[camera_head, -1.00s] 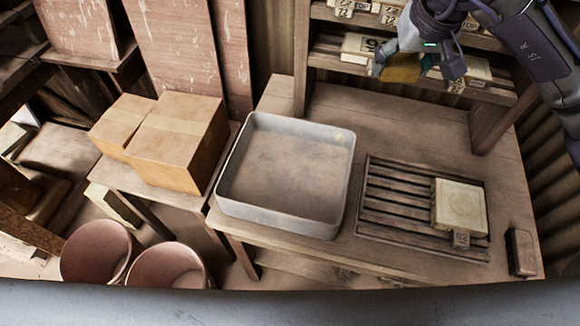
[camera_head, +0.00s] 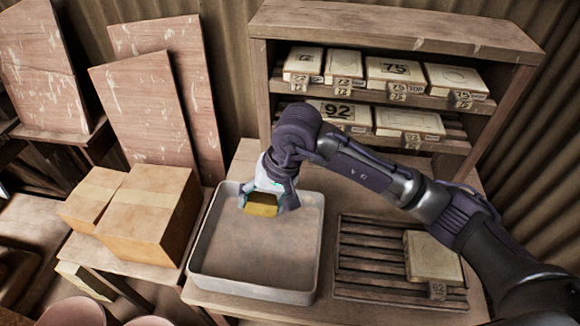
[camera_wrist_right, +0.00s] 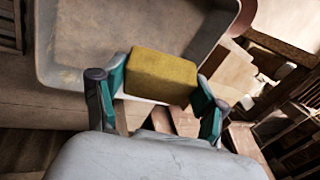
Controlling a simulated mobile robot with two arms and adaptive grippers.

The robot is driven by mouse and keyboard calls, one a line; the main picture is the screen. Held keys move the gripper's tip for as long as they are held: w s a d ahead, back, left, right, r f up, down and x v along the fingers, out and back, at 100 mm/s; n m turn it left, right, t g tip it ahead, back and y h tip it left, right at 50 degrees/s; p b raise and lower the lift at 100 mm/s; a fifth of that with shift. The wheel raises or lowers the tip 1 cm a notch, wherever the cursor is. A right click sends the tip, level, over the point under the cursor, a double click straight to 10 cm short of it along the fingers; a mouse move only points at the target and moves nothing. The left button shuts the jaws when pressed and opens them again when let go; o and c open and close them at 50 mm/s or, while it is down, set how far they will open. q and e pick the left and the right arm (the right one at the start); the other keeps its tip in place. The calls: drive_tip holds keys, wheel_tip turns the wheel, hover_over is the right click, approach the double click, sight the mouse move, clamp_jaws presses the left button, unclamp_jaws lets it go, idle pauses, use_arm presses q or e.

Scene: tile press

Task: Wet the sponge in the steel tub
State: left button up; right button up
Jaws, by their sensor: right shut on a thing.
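The yellow sponge (camera_head: 262,204) is held in my right gripper (camera_head: 266,200), over the far part of the steel tub (camera_head: 212,277). The tub is a shallow grey rectangular tray on the wooden bench. In the right wrist view the sponge (camera_wrist_right: 162,76) sits between the two green-padded fingers of the right gripper (camera_wrist_right: 160,96), with the tub's wall and floor (camera_wrist_right: 90,50) beyond it. The sponge appears to be above the tub floor; its exact height is hard to tell. My left gripper is not in view.
Right of the tub are a slatted rack (camera_head: 372,262) and a pale block (camera_head: 432,256) with a tag. A shelf (camera_head: 400,30) with several labelled blocks stands behind. Cardboard boxes (camera_head: 150,210) sit on the left, with leaning boards (camera_head: 150,115) behind them.

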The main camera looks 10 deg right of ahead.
sight(261, 214)
drive_tip(key=shift+s+a+f, duration=0.2)
drive_tip(key=shift+a+f, duration=0.1)
drive_tip(key=shift+f, duration=0.1)
drive_tip(key=shift+f+b, duration=0.6)
drive_tip(key=shift+f, duration=0.95)
wheel_tip(261, 214, down, 8)
drive_tip(key=b, duration=0.8)
drive_tip(key=shift+r+p, duration=0.9)
drive_tip(key=shift+r, duration=3.9)
